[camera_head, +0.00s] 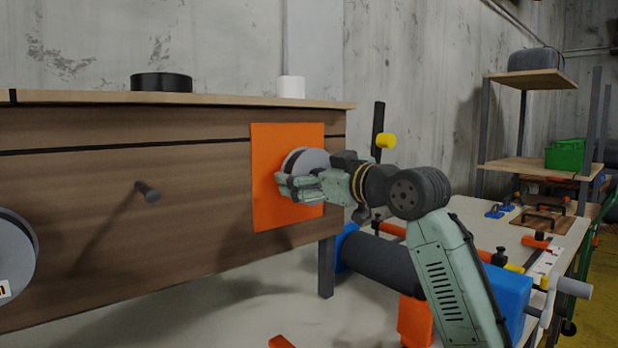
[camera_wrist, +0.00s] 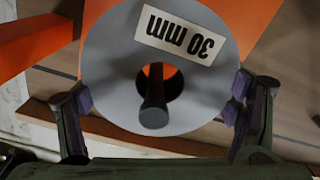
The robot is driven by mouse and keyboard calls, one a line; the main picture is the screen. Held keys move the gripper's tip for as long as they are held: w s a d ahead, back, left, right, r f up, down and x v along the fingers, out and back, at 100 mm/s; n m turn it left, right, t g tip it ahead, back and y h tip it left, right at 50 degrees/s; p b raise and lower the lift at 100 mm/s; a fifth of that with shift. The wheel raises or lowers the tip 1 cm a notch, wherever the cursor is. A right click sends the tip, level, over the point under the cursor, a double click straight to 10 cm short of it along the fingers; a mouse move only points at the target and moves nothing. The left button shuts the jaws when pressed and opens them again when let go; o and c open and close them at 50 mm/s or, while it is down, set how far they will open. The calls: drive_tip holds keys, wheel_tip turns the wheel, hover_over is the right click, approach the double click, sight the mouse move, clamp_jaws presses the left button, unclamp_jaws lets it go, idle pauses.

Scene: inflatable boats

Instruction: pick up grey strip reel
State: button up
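The grey strip reel (camera_wrist: 110,65) is a flat disc with a white label reading "30 mm", upside down in the wrist view. A dark peg (camera_wrist: 153,105) passes through its central hole, with an orange square behind it. In the head view the reel (camera_head: 305,158) is partly hidden by my gripper (camera_head: 295,187). In the wrist view my gripper's fingers (camera_wrist: 160,103) stand on either side of the reel, purple pads at its rim. Whether both pads press on the rim is not clear.
Another grey reel (camera_head: 14,262) is at the far left, near a bare peg (camera_head: 147,192) on the wooden board (camera_head: 80,220). A black roll (camera_head: 161,82) and a white roll (camera_head: 291,87) stand on the top shelf. A blue-ended dark roller (camera_head: 385,262) lies below my arm.

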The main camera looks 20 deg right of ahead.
drive_tip(key=c, duration=0.9)
drive_tip(key=shift+c, duration=0.2)
drive_tip(key=shift+r, duration=0.15)
